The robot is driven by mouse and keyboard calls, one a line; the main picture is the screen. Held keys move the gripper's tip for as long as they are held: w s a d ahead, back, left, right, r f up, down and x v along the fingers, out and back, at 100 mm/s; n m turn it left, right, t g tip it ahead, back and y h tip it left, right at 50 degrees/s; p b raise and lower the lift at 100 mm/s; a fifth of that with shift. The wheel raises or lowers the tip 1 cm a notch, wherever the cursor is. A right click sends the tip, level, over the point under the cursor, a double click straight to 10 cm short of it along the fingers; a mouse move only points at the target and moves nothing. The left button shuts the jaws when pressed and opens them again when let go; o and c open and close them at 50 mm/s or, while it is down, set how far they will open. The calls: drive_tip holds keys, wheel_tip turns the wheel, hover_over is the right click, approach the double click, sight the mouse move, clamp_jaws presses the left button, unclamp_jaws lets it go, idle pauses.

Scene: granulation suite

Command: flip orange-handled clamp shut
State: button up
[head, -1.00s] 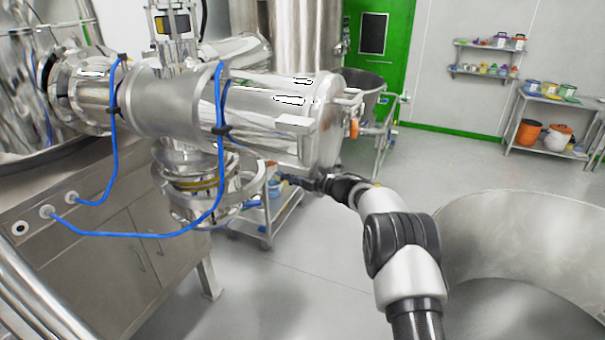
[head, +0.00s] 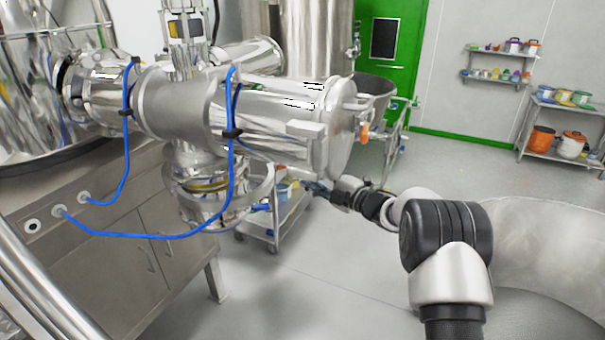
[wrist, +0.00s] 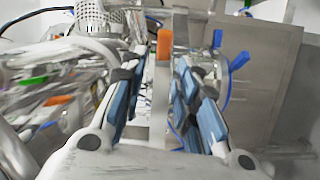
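In the head view, an orange handle (head: 364,133) hangs at the right end of the horizontal steel cylinder (head: 275,115). My gripper (head: 308,186) is below and left of that handle, under the cylinder's end, apart from it. In the wrist view, my gripper's blue-padded fingers (wrist: 160,78) are spread with a gap between them. An orange piece (wrist: 165,43) shows ahead near the fingertips, on or in front of a pale upright bar. A second orange piece (wrist: 58,100) is at left. I cannot tell which of these is the clamp's handle, or whether anything is touched.
A blue lever (wrist: 238,63) shows right of the fingers. Blue hoses (head: 232,165) loop below the cylinder from the steel cabinet (head: 100,265). A trolley (head: 270,235) stands beneath. A large round vessel (head: 545,250) is at right. Open floor lies between.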

drive_tip(key=s+m+t, duration=0.1)
drive_tip(key=m, duration=0.2)
drive_tip(key=s+a+r+m+t+h, duration=0.1)
drive_tip(key=m, duration=0.3)
drive_tip(key=s+r+m+h, duration=0.1)
drive_tip(key=s+m, duration=0.1)
drive_tip(key=m, duration=0.1)
drive_tip(key=shift+a+m+t, duration=0.3)
drive_tip(key=shift+m+t, duration=0.1)
drive_tip(key=c, duration=0.4)
drive_tip(key=s+m+h, duration=0.1)
drive_tip(key=m, duration=0.1)
drive_tip(key=s+m, duration=0.1)
drive_tip(key=m, duration=0.2)
drive_tip(key=s+m+t+h, duration=0.1)
drive_tip(key=m, duration=0.2)
drive_tip(key=shift+s+d+f+h, duration=0.25)
drive_tip(key=shift+d+h, duration=0.05)
drive_tip(key=shift+d, duration=0.05)
clamp_jaws()
drive_tip(key=w+a, duration=0.3)
drive_tip(key=w, duration=0.2)
drive_tip(key=w+a+m+b, duration=0.1)
drive_tip(key=w+a, duration=0.2)
drive_tip(key=w, duration=0.3)
drive_tip(key=shift+w+a+f+m+h, duration=0.15)
drive_tip(key=shift+w+a+m+h, duration=0.05)
drive_tip(key=shift+a+m+h, duration=0.15)
